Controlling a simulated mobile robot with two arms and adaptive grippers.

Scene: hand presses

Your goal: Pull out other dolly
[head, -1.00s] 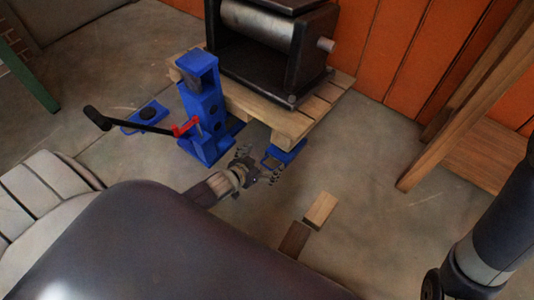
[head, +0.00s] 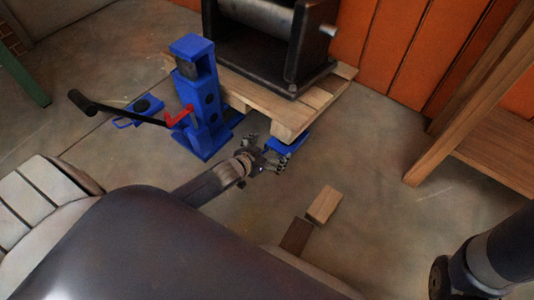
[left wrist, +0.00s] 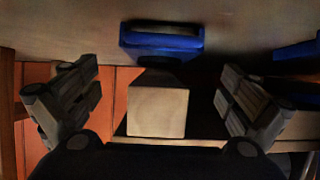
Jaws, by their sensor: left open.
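My left gripper (head: 272,154) is open and low, just in front of that dolly. In the left wrist view, which looks upside down, the blue dolly (left wrist: 162,40) shows above a square wooden beam end (left wrist: 157,112). The fingers of my left gripper (left wrist: 158,88) stand apart on either side of this beam end, with nothing between them held. Another blue dolly (head: 147,106) lies on open floor at the left. My right gripper is out of view.
A blue jack (head: 199,100) with a red crank and black lever stands at the pallet's left side. A heavy dark press (head: 270,45) rests on the pallet. Two wood blocks (head: 324,204) lie on the floor. A wooden stand (head: 470,110) is at right; floor between is clear.

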